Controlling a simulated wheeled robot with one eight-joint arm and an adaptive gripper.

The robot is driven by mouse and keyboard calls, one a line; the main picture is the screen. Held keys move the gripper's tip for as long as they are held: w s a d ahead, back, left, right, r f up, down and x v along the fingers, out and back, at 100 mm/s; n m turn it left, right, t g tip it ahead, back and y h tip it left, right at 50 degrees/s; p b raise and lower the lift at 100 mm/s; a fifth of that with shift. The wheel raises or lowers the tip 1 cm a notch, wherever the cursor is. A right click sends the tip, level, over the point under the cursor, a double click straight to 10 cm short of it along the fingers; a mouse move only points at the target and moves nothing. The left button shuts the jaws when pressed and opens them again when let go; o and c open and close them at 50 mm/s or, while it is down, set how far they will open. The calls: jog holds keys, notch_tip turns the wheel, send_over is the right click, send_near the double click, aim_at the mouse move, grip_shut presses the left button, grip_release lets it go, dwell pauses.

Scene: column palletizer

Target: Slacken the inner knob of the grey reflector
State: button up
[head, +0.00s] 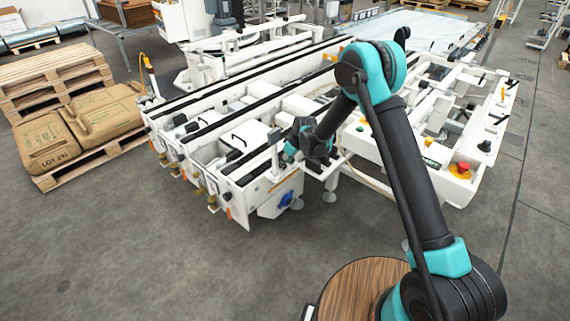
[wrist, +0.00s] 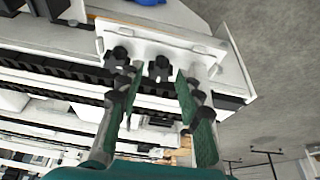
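In the wrist view two black star-shaped knobs sit side by side on a white plate (wrist: 165,40). One knob (wrist: 160,68) lies between and just beyond my fingertips; the other knob (wrist: 118,57) is to the left, outside the left finger. My gripper (wrist: 159,80) is open, one finger on each side of the nearer-centred knob, and holds nothing that I can see. I cannot tell whether a fingertip touches it. In the head view my gripper (head: 292,150) is at the near right end of the white conveyor frame and hides the knobs. I cannot clearly make out the grey reflector.
The white conveyor frame (head: 235,187) with black rails extends behind the gripper. A white side rail with a red stop button (head: 463,168) stands to the right. Sacks (head: 95,113) on a pallet are at the left. The grey floor (head: 150,265) in front is clear.

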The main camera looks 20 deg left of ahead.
jog(key=shift+a+f, duration=0.15)
jog(key=shift+f, duration=0.3)
grip_shut()
